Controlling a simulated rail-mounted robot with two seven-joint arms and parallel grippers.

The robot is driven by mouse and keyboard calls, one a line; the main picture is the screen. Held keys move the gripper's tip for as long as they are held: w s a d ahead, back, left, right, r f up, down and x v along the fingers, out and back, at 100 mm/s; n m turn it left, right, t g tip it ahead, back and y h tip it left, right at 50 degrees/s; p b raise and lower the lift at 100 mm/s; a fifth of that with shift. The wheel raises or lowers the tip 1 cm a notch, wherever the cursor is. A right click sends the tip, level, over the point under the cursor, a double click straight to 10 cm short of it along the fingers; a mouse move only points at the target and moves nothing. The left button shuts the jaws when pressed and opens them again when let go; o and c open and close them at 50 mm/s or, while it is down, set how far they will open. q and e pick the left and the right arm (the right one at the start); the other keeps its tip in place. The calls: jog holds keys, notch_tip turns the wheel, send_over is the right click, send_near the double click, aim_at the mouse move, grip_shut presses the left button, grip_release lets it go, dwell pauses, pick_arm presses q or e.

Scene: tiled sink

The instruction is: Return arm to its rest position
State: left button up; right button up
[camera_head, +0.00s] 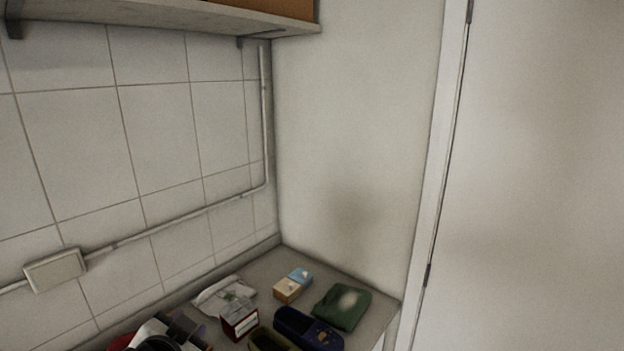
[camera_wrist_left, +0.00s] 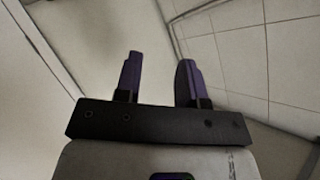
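My left gripper (camera_head: 187,328) shows at the bottom left of the head view, low over the counter's near end. In the left wrist view the left gripper (camera_wrist_left: 160,65) has its two purple-and-black fingers apart, with nothing between them. Only tiled wall and pale surfaces show behind the fingers. My right arm and gripper are not in view.
On the counter (camera_head: 375,288) are a blue-and-tan box (camera_head: 292,286), a green cloth-like item (camera_head: 342,307), a dark blue container (camera_head: 308,329), an olive container (camera_head: 268,341), a red-and-white box (camera_head: 240,323) and a white packet (camera_head: 222,296). A shelf (camera_head: 180,15) hangs above.

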pick_arm(q)
jog(key=s+f+n+g+p, duration=0.2)
jog(key=s+f+g, duration=0.7)
jog(key=s+f, duration=2.1)
jog(key=s+n, duration=0.2)
jog(key=s, duration=0.2)
jog(key=shift+s+f+h+p, duration=0.2)
jog(key=shift+f+h+p, duration=0.1)
jog(key=shift+f+h, duration=0.1)
